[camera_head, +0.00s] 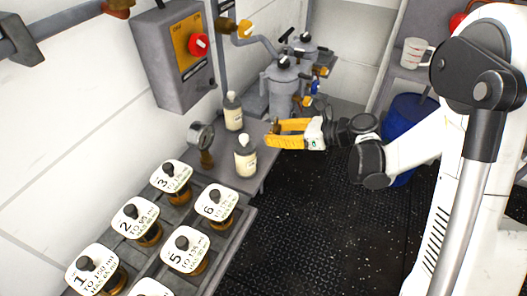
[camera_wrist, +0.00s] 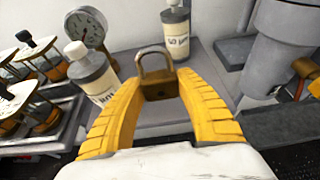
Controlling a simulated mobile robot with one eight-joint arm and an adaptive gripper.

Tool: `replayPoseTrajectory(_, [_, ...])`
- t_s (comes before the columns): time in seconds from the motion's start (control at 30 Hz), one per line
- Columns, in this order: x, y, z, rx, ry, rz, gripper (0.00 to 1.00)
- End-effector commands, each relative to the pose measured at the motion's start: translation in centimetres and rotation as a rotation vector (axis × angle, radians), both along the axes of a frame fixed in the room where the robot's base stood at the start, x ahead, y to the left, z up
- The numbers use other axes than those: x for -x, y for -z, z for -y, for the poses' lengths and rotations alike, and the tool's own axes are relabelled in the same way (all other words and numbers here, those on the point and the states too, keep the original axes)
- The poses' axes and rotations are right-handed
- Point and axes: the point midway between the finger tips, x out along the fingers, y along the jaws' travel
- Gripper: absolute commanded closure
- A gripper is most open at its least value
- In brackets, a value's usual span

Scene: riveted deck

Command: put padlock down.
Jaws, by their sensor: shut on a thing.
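A brass padlock (camera_wrist: 159,88) with a grey metal shackle is between the fingertips of my gripper (camera_wrist: 160,92) in the wrist view. The shackle points up and away from my gripper. My yellow-fingered gripper (camera_head: 271,136) is shut on the padlock and shows over the right edge of the grey bench (camera_head: 218,165) in the head view. The padlock itself is hard to make out in the head view. In the wrist view a grey bench surface (camera_wrist: 205,72) lies beyond and below the padlock.
Two labelled bottles (camera_head: 245,157) (camera_head: 233,112) and a pressure gauge (camera_head: 201,135) stand on the bench left of my gripper. Grey filter housings (camera_head: 283,85) stand behind it. Several numbered sample jars (camera_head: 215,204) fill a rack at front left. A blue drum (camera_head: 405,112) stands at right.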

Motion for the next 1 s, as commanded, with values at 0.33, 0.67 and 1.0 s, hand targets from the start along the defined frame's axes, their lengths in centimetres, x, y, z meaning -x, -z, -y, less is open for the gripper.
replayPoseTrajectory(0.33, [-0.6, 2.6, -3.4, -0.001, 0.001, 0.000, 0.93])
replayPoseTrajectory(0.67, [-0.6, 6.1, -3.3, -0.001, 0.001, 0.000, 0.93])
replayPoseTrajectory(1.0, [-0.6, 6.3, -3.3, 0.000, 0.001, 0.000, 0.45])
